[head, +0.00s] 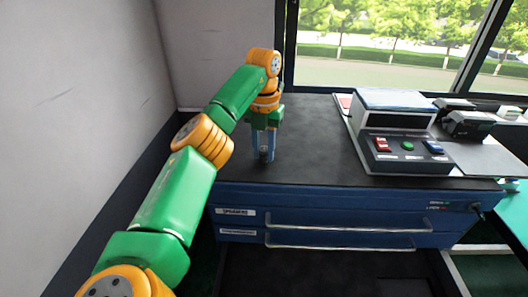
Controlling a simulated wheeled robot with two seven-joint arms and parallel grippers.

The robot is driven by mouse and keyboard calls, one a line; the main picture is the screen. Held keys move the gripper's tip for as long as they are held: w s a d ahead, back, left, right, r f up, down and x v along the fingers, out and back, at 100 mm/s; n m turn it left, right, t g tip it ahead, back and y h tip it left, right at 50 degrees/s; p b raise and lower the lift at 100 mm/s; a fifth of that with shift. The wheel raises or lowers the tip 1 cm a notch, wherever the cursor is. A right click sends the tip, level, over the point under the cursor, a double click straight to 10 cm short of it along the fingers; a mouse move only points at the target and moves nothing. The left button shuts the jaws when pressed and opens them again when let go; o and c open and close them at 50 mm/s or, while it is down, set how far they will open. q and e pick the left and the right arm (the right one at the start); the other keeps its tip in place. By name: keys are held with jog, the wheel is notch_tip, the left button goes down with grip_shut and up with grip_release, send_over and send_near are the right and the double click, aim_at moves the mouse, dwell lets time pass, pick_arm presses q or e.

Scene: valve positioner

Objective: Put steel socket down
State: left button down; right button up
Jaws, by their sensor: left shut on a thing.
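My left gripper (263,145) is at the left part of the dark top of the blue cabinet (340,222), pointing straight down. It is shut on the steel socket (264,154), a small dark grey piece that shows between the fingertips, low over the top near its front edge. Most of the socket is hidden by the fingers. I cannot tell whether the socket touches the surface. My right gripper is not in view.
A grey device (397,125) with red, green and blue buttons stands on the right of the top. Black items (468,124) stand further right. The dark top (315,150) between gripper and device is clear. A wall (80,100) rises on the left.

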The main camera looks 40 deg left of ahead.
aim_at(264, 149)
pick_arm(q)
jog(key=shift+d, duration=0.1)
jog(key=c, duration=0.6)
grip_release()
notch_tip(264, 149, up, 12)
jog(key=p, duration=0.8)
jog(key=shift+r+p, duration=0.2)
jog(key=shift+p, duration=0.2)
jog(key=shift+f, duration=0.1)
